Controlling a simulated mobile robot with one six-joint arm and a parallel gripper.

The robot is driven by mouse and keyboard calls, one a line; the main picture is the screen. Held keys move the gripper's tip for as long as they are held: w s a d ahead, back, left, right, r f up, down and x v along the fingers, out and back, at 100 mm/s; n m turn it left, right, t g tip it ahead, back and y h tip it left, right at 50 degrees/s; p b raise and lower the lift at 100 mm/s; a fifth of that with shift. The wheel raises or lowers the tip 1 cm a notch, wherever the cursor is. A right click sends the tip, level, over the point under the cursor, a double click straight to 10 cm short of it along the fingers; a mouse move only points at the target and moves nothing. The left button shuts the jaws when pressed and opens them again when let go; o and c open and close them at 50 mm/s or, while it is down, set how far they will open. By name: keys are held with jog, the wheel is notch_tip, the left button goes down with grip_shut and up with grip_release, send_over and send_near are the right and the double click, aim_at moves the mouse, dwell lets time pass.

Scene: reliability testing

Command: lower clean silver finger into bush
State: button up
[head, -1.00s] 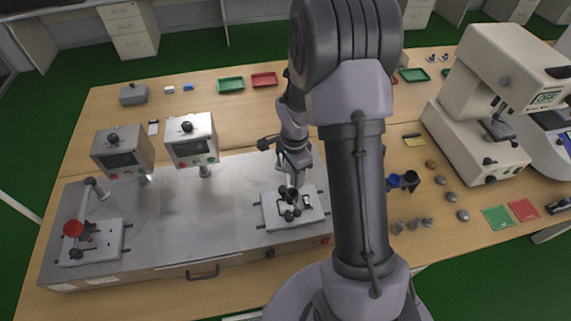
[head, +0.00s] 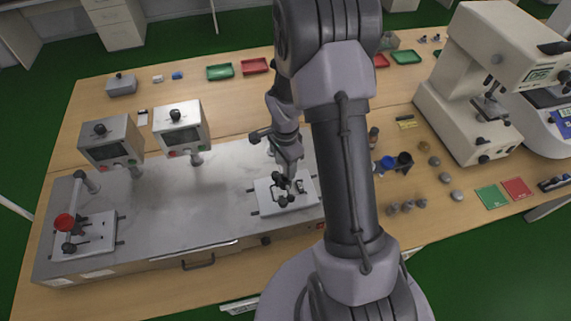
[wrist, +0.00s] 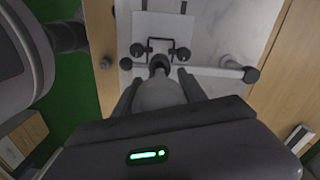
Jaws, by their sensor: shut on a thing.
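My gripper (head: 288,177) is over the white plate (head: 305,186) at the right end of the grey metal bench. In the wrist view its two dark fingers (wrist: 158,88) stand either side of a rounded grey piece, which looks like the silver finger (wrist: 158,93); the gripper is shut on it. A dark round part, perhaps the bush (wrist: 158,62), shows just beyond the tip. Whether the tip is inside it or above it I cannot tell. The plate also shows in the wrist view (wrist: 158,24), with black clamp knobs (wrist: 183,54) beside the dark part.
Two display boxes (head: 181,127) stand on the bench to the left. A second white plate with a red knob (head: 65,222) is at the far left. Several small grey parts (head: 407,206) and dark and blue cups (head: 387,164) lie right of my arm. The bench middle is clear.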

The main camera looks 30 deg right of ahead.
aim_at(285, 172)
jog(key=shift+f, duration=0.15)
jog(key=shift+f+b, duration=1.85)
jog(key=shift+b, duration=0.25)
